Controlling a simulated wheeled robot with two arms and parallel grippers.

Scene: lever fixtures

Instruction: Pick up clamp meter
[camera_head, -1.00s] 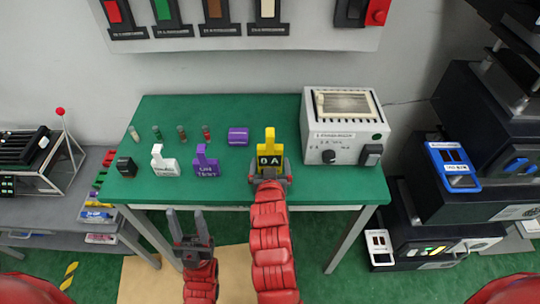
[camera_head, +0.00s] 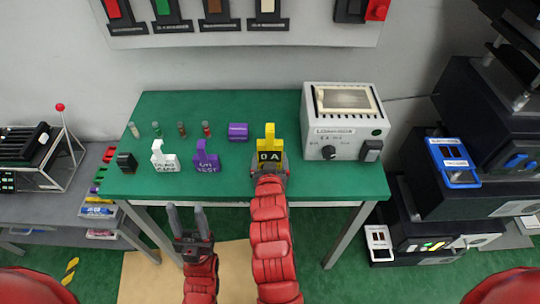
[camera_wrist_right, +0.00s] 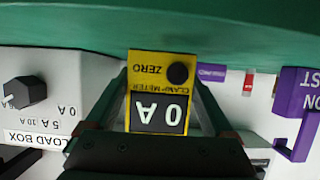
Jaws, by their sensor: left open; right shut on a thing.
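The yellow clamp meter (camera_head: 270,151), with a dark display reading 0 A, stands upright near the front edge of the green table, left of the white load box. My right gripper (camera_head: 269,167) is shut on its lower part, one finger on each side. In the right wrist view the clamp meter (camera_wrist_right: 158,88) shows upside down between the fingers (camera_wrist_right: 160,112), with its ZERO knob visible. Whether its base touches the table is hidden. My left gripper (camera_head: 187,214) is open and empty in front of the table, below its edge.
On the green table (camera_head: 225,183) are a white load box (camera_head: 340,125), a purple fixture (camera_head: 206,158), a white fixture (camera_head: 163,158), a purple block (camera_head: 238,131), a black block (camera_head: 126,162) and several small cylinders. Dark equipment stands at right. The table's front left is clear.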

